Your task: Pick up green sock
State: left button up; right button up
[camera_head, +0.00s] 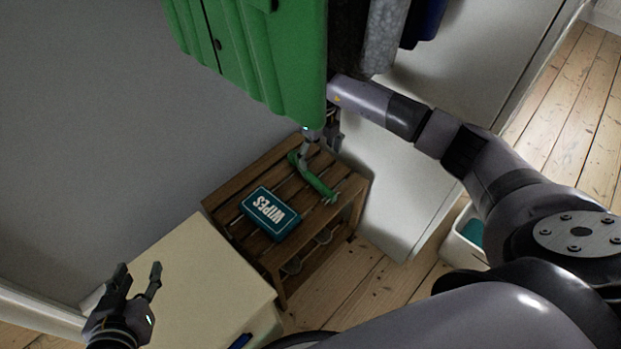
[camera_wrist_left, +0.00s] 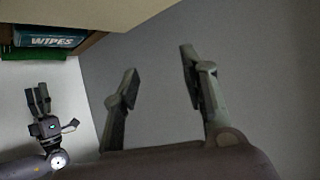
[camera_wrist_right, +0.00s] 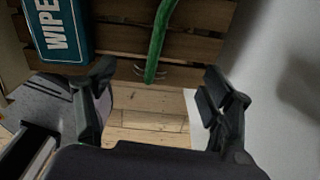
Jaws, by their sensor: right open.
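A long, thin green item (camera_head: 320,186), the likely green sock, lies on the slatted wooden rack (camera_head: 232,191); its sock shape is not clear. In the right wrist view the green item (camera_wrist_right: 158,42) runs down from the top edge, ahead of the open fingers and apart from them. My right gripper (camera_head: 322,140) is above the rack near the item's far end, partly hidden by the green coat; its open fingers (camera_wrist_right: 160,80) are empty. My left gripper (camera_head: 139,270) is open and empty beside the cream cabinet top.
A teal wipes box (camera_head: 270,213) sits on the rack left of the green item. A green coat (camera_head: 265,55) hangs over the rack. The cream cabinet top (camera_head: 195,285) is bare. A white bin (camera_head: 455,245) stands at right, and floorboards (camera_head: 345,285) show in front.

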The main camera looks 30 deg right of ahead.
jog(key=b, duration=0.1)
send_over(317, 182)
notch_tip(317, 182, down, 5)
jog(key=shift+d+f, duration=0.1)
jog(key=shift+d, duration=0.05)
jog(key=shift+f, duration=0.45)
jog(key=f, duration=0.1)
jog(key=f+b, duration=0.2)
jog(key=f, duration=0.1)
jog(key=shift+a+f, duration=0.1)
jog(key=shift+a, duration=0.15)
jog(key=shift+f, duration=0.2)
pick_arm(q)
jog(key=w+d+r+t+h, duration=0.1)
jog(key=r+t, duration=0.3)
jog(key=r, duration=0.3)
jog(key=w+d+r+t+h, duration=0.2)
jog(key=r+t, duration=0.3)
jog(key=r, duration=0.3)
jog(key=shift+r+t, duration=0.15)
jog(key=shift+t, duration=0.15)
pick_arm(e)
jog(key=shift+c, duration=0.4)
jog(key=c, duration=1)
